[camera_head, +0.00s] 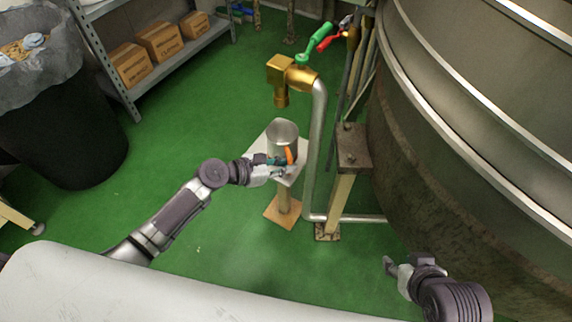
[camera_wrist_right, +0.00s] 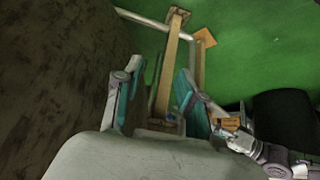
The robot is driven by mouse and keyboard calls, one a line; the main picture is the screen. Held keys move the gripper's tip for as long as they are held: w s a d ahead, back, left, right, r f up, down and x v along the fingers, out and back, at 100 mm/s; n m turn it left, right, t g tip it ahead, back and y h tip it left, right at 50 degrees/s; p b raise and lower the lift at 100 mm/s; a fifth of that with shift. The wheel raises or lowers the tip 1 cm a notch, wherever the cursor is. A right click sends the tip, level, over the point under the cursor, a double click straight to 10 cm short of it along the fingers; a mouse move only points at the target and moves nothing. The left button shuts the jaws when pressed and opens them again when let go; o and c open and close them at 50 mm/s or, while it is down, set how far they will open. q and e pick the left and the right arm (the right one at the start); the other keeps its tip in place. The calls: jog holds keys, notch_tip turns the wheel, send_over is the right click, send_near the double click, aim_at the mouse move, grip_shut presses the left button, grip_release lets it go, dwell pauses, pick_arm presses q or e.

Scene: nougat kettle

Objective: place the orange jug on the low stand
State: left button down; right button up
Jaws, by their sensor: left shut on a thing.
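The jug (camera_head: 282,136) is a grey metal cylinder with an orange handle (camera_head: 289,155). It is upright, over or on the pale square top of the low stand (camera_head: 258,150), below the brass tap. I cannot tell whether its base touches the top. My left gripper (camera_head: 284,165) is shut on the jug's handle, at the near side of the jug, and hides part of it. My right gripper (camera_head: 394,267) is empty at the lower right, well away from the jug. In the right wrist view its fingers (camera_wrist_right: 157,95) are apart.
A brass tap (camera_head: 292,73) with a green lever hangs above the jug, with a grey pipe (camera_head: 316,150) close to its right. A large metal kettle (camera_head: 470,110) fills the right side. A shelf with boxes (camera_head: 160,42) and a black bin (camera_head: 60,125) stand left. Green floor lies open between.

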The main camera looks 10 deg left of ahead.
pick_arm(q)
jog(key=shift+f, duration=0.1)
jog(key=c, duration=1.2)
grip_release()
